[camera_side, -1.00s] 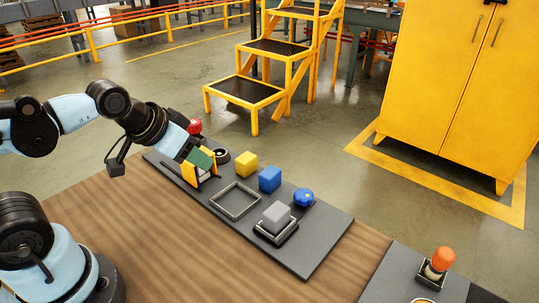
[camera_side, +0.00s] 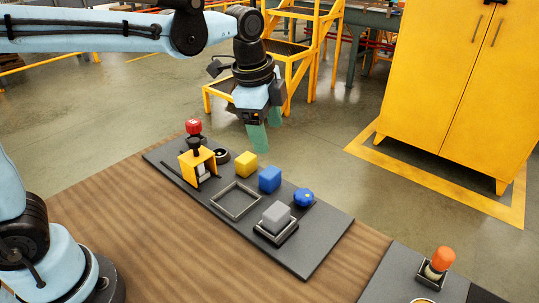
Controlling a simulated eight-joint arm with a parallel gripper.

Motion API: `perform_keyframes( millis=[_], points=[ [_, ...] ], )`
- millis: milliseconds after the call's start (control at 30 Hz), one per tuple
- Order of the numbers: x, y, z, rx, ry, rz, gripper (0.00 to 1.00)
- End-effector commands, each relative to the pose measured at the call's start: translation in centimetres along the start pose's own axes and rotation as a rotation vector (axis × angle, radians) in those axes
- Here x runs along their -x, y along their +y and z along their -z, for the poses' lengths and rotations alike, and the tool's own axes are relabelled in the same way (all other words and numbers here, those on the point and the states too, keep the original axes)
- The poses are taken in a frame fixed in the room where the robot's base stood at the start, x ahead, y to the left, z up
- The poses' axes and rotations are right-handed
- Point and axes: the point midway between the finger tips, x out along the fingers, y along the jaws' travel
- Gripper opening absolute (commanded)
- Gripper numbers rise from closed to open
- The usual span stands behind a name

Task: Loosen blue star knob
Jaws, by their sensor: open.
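The blue star knob (camera_side: 303,197) sits near the right back edge of the dark board (camera_side: 318,252), just right of a blue cube. It has a small pale mark on top. My gripper (camera_side: 262,135) is raised over the back edge of the board, with its green fingers pointing down. It is open and empty, up and to the left of the knob and apart from it. The knob is fully in view with nothing over it.
An orange knob (camera_side: 443,258) stands at lower right.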

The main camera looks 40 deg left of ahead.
Motion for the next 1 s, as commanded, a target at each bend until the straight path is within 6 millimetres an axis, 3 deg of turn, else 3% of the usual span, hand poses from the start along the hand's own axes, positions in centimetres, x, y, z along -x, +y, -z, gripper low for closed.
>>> perform_keyframes(
  millis=[200,400,667,1000],
  points=[
    [-2.4,-1.4,4.5,-0.375,-0.039,-0.118,0.71],
    [-4.1,-1.6,6.8,-0.595,-0.049,-0.194,0.71],
    [-5.5,-1.4,7.2,-0.658,-0.049,-0.215,0.71],
    [-10.8,-0.5,6.6,-0.654,-0.049,-0.213,0.71]
  ],
)
